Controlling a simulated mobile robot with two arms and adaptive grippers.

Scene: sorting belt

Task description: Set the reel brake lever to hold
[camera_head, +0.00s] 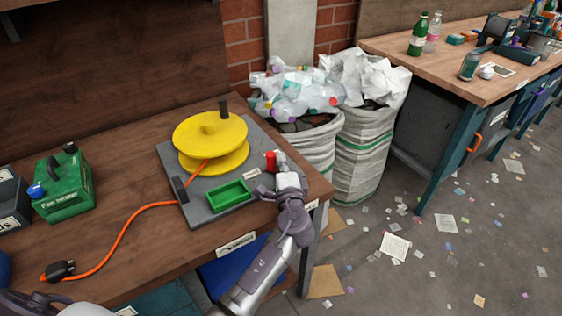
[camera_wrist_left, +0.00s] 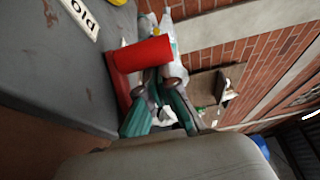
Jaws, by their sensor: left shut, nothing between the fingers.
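The reel brake lever is red; its upright handle (camera_head: 270,160) stands at the right side of the grey reel base (camera_head: 215,208). In the left wrist view the red handle (camera_wrist_left: 143,53) lies across just beyond the fingertips, with a red arm below it. A white label (camera_wrist_left: 80,16) near it shows part of a word, "old". The yellow reel (camera_head: 210,132) sits on the base, left of the lever. My left gripper (camera_head: 284,172) is shut and empty, close beside the lever; its fingertips (camera_wrist_left: 157,88) also show in the left wrist view. I cannot tell whether they touch the handle.
A green tray (camera_head: 230,195) sits on the base. An orange cord with a plug (camera_head: 58,270) and a green canister (camera_head: 65,185) are on the wooden bench (camera_head: 150,255). Filled sacks (camera_head: 365,150) stand beyond the bench's right edge. Paper scraps litter the floor.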

